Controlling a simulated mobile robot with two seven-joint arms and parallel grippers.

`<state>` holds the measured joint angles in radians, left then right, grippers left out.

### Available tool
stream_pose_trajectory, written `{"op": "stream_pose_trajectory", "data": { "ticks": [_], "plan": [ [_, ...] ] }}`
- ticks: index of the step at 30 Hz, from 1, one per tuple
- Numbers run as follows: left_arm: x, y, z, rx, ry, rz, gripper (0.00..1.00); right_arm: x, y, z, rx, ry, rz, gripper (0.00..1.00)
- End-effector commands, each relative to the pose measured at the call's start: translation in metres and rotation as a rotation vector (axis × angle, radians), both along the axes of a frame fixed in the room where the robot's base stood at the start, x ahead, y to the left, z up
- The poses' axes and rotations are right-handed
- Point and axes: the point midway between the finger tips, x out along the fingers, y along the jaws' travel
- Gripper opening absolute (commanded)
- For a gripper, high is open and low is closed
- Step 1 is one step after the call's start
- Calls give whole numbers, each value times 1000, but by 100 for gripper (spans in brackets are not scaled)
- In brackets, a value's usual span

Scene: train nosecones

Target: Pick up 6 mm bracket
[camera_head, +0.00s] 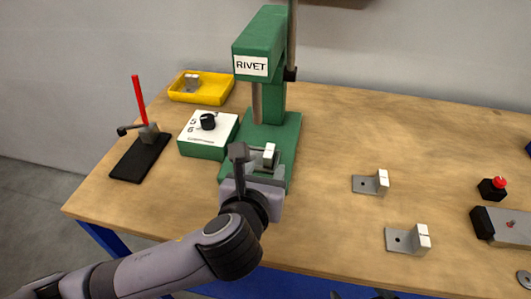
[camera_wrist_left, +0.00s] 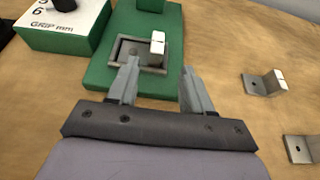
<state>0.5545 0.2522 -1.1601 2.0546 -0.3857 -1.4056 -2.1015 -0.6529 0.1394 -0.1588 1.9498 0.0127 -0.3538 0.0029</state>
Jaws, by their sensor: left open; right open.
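One L-shaped metal bracket (camera_head: 269,154) sits in the nest on the rivet press base; it also shows in the left wrist view (camera_wrist_left: 157,43). Two more grey brackets lie on the table to the right, a farther one (camera_head: 376,183) and a nearer one (camera_head: 412,240). Another bracket (camera_head: 191,82) is in the yellow tray. I cannot read which one is 6 mm. My left gripper (camera_wrist_left: 160,82) is open and empty, its fingertips just in front of the nest, apart from the bracket. What seem to be my right gripper's tips (camera_head: 360,294) barely show at the bottom edge.
The green rivet press (camera_head: 262,60) stands behind the nest. A grip selector box (camera_head: 207,135), a yellow tray (camera_head: 217,88) and a black stand with a red lever (camera_head: 140,145) are left. A red button (camera_head: 497,184) and grey device (camera_head: 505,227) are right.

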Motion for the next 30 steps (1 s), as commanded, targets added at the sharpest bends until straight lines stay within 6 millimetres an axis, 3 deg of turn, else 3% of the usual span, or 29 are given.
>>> {"op": "stream_pose_trajectory", "data": {
  "ticks": [9, 20, 25, 30],
  "plan": [
    [40, -2, -10, 0, 0, 1, 50, 0, 0, -1, 0, 1, 0, 100],
    [47, -4, -13, -1, -1, -1, 50, 1, 0, 0, 0, -1, 0, 100],
    [47, -4, -13, -1, -1, -1, 0, 1, 0, 0, 0, -2, 1, 100],
    [47, -4, -13, -2, -2, -1, 0, 1, 0, 0, 0, -2, 1, 100]
  ]
}}
